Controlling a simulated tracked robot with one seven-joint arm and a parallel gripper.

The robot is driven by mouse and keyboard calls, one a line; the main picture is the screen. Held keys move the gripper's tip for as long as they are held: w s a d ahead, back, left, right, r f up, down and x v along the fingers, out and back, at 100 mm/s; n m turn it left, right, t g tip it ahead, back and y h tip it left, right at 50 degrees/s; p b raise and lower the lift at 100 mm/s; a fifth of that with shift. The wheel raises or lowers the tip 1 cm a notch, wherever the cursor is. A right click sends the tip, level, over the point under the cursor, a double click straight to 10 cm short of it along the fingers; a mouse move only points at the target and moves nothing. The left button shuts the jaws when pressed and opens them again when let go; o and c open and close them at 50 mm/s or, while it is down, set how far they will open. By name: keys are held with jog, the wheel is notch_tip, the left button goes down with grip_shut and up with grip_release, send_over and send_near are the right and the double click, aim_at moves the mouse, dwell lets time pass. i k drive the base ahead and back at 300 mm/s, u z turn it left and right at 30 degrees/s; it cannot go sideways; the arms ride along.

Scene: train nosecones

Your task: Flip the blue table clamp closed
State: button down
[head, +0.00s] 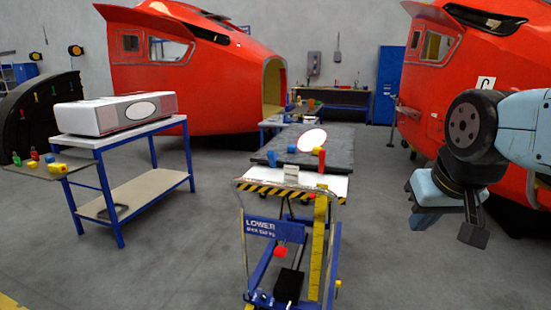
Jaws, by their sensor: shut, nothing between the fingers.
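A small blue piece, which looks like the blue table clamp (272,158), sits at the left front edge of the dark-topped table (330,138) in the middle of the head view. It is too small to tell its lever position. A red clamp-like piece (322,159) stands at the right front edge of the same table. My gripper (472,233) hangs at the right of the view, pointing down, shut and empty. It is well to the right of the table and apart from the blue piece.
A blue lift trolley (262,228) with a yellow-black striped edge stands before the table. A white oval (312,140) is on the tabletop. A blue-framed cart (125,140) carries a white-red box at left. Red nosecones (165,85) stand behind. Floor right of the trolley is clear.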

aim_at(272, 157)
jog(key=k, duration=0.85)
jog(key=u, duration=0.6)
jog(key=i, duration=2.55)
jog(key=z, duration=0.6)
jog(key=k, duration=0.9)
jog(key=z, duration=0.2)
jog(key=i, duration=0.25)
